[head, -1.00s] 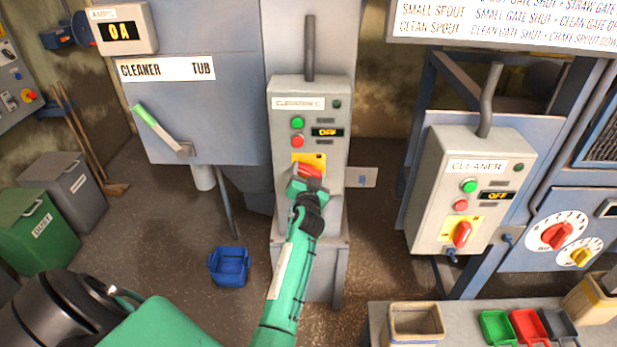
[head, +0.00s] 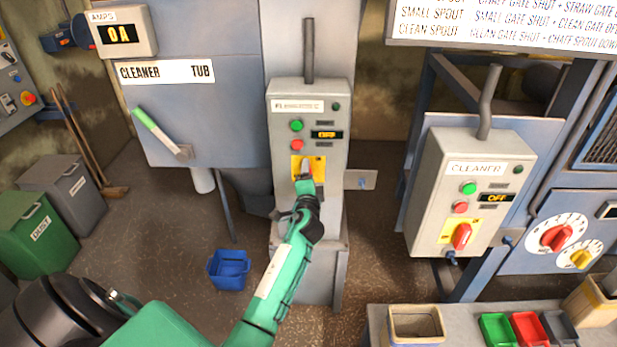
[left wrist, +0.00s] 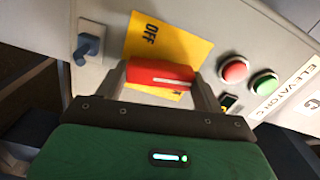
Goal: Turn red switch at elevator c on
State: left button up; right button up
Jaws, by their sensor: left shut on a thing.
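The elevator C box (head: 310,130) stands in the middle of the head view, with its display (head: 327,134) reading OFF. Its yellow switch plate (head: 318,165) shows just above my left gripper (head: 306,176), which hides the red switch there. In the left wrist view the red switch (left wrist: 160,73) lies between the two grey fingers of my left gripper (left wrist: 162,78), which are shut on it. The word OFF shows on the yellow plate beside the switch; the other marking is mostly covered. My right gripper is in no view.
Green (head: 297,125) and red (head: 297,145) buttons sit above the plate. A similar cleaner box (head: 470,190) stands to the right. A blue bin (head: 229,268) is on the floor at left. A bench with trays (head: 415,322) is at lower right.

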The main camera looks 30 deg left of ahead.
pick_arm(q)
jog(key=shift+r+m, duration=0.1)
jog(key=shift+m, duration=0.9)
jog(key=o, duration=1)
jog(key=shift+w, duration=0.1)
jog(key=shift+s+d+f, duration=0.2)
jog(key=shift+s+d, duration=0.05)
jog(key=shift+s, duration=0.2)
jog(key=b+v, duration=0.3)
jog(key=v, duration=0.9)
jog(key=shift+s+d, duration=0.2)
jog(key=shift+s, duration=0.15)
